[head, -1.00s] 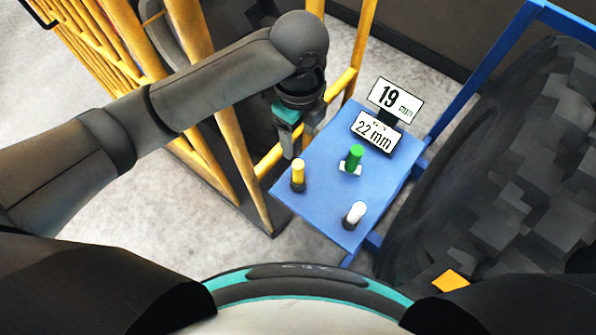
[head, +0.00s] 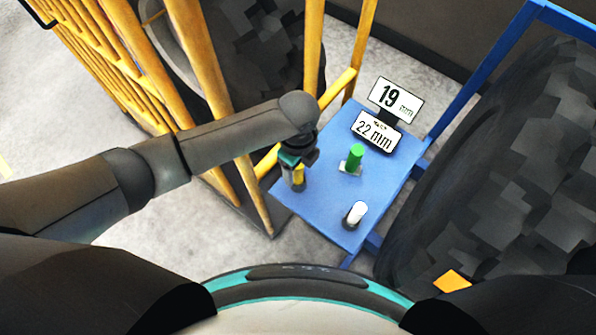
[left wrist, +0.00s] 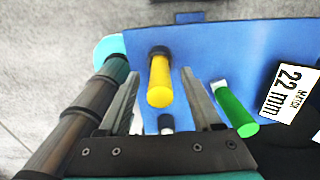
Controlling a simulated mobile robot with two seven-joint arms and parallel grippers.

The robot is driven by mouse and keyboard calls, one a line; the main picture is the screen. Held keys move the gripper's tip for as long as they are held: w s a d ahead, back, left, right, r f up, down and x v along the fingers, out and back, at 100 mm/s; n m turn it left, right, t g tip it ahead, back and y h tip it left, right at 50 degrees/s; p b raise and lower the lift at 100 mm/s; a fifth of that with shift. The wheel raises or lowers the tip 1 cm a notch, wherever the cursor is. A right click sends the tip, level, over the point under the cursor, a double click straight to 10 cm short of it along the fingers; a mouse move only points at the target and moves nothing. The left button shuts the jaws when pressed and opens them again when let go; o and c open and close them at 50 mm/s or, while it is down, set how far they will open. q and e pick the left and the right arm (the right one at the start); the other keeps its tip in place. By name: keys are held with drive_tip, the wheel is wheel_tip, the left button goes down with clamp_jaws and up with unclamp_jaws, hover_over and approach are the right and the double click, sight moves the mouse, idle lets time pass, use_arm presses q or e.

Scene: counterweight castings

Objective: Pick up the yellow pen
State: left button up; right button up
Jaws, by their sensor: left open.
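The yellow pen (head: 298,176) stands upright in a dark holder at the left side of the blue table (head: 333,221). In the left wrist view the yellow pen (left wrist: 160,82) shows between the two fingers of my left gripper (left wrist: 160,98), which are apart and do not appear to touch it. In the head view my left gripper (head: 297,170) is over the pen and hides part of it. My right gripper is not in view.
A green pen (head: 355,157) and a white pen (head: 356,213) stand on the same table. Two signs, "19 mm" (head: 394,99) and "22 mm" (head: 376,132), stand at its back. Yellow posts (head: 200,60) rise on the left; a blue frame (head: 478,82) stands right.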

use_arm(q)
drive_tip(key=shift+f, duration=0.5)
clamp_jaws()
drive_tip(key=shift+r, duration=0.1)
